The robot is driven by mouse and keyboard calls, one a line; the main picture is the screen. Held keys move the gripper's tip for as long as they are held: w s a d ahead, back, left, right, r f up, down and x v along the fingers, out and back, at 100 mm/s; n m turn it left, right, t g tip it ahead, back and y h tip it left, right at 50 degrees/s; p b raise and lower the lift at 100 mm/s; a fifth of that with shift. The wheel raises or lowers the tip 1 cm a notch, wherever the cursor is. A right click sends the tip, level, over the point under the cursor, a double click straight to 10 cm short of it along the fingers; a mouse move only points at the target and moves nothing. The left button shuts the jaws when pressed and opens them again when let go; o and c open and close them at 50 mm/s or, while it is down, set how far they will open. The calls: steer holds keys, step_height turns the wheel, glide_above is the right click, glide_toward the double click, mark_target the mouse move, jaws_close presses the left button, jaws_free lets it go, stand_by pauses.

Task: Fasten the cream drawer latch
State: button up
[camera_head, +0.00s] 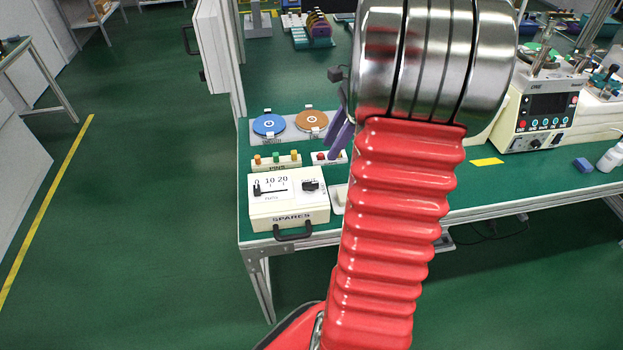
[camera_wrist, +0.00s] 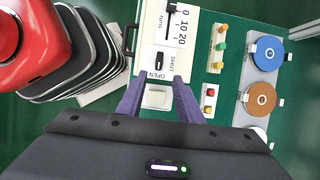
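The cream drawer unit (camera_head: 290,213), marked SPARES, stands at the bench's front left corner, with a dark handle (camera_head: 293,233) on its front. On its top are a 0-10-20 scale with a black slider (camera_head: 257,190) and a small black latch knob (camera_head: 311,186). The knob also shows in the wrist view (camera_wrist: 158,60), beside the words SHUT and OPEN; which word it is set to I cannot tell. My gripper (camera_wrist: 158,99) has its purple fingers apart and empty, near the drawer's OPEN end. In the head view my arm partly hides the fingers (camera_head: 343,130).
A pale block (camera_wrist: 156,96) shows between the fingers in the wrist view. Beside the drawer are a pin strip (camera_wrist: 218,48), a small button box (camera_wrist: 209,99), and blue (camera_wrist: 268,53) and brown (camera_wrist: 261,99) discs. A cream machine (camera_head: 540,115) stands at right.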

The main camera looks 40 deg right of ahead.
mark_target(310, 183)
steer(key=x, duration=1.3)
steer(key=shift+f, duration=0.15)
jaws_close()
steer(key=shift+a, duration=0.15)
